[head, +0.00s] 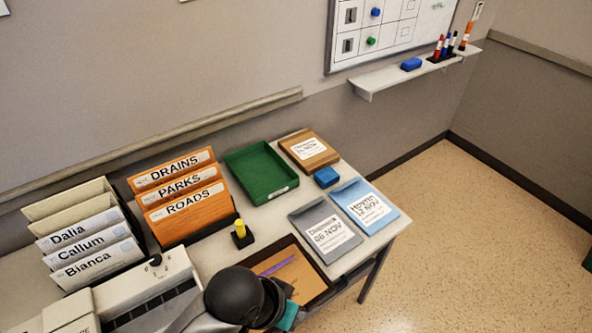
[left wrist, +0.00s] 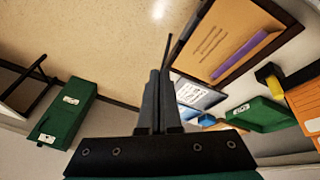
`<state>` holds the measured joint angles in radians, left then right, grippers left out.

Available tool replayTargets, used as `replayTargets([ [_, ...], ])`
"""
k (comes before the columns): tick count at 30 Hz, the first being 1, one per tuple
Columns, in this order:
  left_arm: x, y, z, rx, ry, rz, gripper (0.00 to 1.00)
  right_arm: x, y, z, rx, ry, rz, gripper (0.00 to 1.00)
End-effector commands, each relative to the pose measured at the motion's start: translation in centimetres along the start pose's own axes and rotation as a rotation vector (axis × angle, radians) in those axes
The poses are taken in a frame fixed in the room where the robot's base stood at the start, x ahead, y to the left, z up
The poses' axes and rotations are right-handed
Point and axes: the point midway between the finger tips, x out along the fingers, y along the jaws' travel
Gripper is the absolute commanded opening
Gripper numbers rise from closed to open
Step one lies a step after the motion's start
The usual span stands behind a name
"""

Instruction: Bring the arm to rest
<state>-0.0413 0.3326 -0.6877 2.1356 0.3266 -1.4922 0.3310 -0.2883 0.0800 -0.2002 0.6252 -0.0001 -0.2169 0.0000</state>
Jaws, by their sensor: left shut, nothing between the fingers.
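My left arm comes in at the bottom of the head view, its dark round joint and a teal part over the near edge of the desk (head: 210,258). My left gripper (left wrist: 161,75) shows in the left wrist view with its two dark fingers together and nothing between them. In the head view its fingertips are hard to make out. It is close to a dark-framed tray (head: 318,270) with an orange envelope (head: 290,265) and a purple strip, which also shows in the left wrist view (left wrist: 215,55). My right gripper is not in view.
On the desk are orange folders (head: 180,205), white name folders (head: 95,262), a green tray (head: 262,172), a yellow-topped item (head: 240,230), a blue block (head: 326,177), and grey (head: 325,230) and blue (head: 365,206) packets. A wall shelf (head: 400,75) holds markers.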

Motion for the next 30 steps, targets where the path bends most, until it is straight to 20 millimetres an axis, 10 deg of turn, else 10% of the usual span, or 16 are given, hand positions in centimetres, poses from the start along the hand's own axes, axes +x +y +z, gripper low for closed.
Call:
replayTargets([
  [19, -8.4, -10.8, 10.8, -0.261, -0.013, -0.343, 0.0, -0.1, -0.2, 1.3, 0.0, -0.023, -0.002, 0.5],
  [30, 2.3, -13.0, 12.9, -0.254, -0.046, -0.321, 0.0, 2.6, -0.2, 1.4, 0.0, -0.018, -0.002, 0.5],
])
